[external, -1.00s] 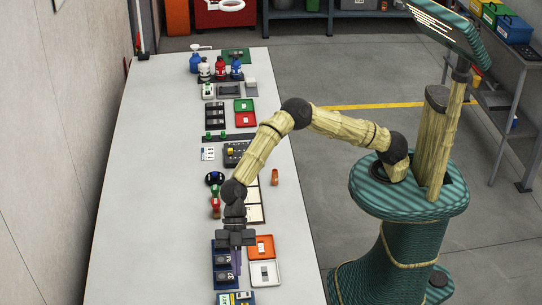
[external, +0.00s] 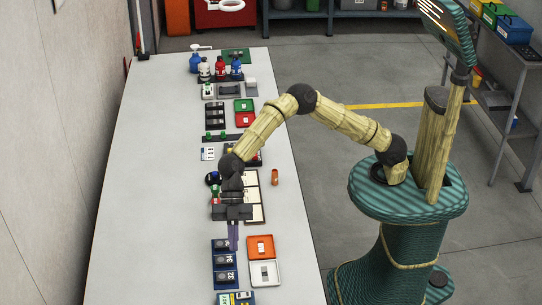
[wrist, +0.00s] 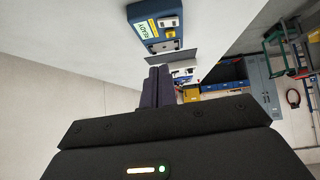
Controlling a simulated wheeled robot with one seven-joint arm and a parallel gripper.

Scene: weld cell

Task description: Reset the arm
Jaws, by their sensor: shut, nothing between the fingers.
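My gripper (external: 233,236) hangs over the long white table (external: 140,200) in the external view, with its fingers pointing down. It is shut and holds nothing. The fingertips are near the far end of the dark blue block with numbered slots (external: 224,263); I cannot tell exactly how high above the table they are. In the wrist view the closed dark fingers (wrist: 158,88) show in the middle. Beyond them is a blue device with a yellow-green READY label (wrist: 154,27).
An orange tray (external: 261,247) and a white tray (external: 265,273) lie right of the numbered block. A blue device (external: 235,297) sits at the near edge. Bottles (external: 220,68) and small trays line the table's far part. The table's left side is clear.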

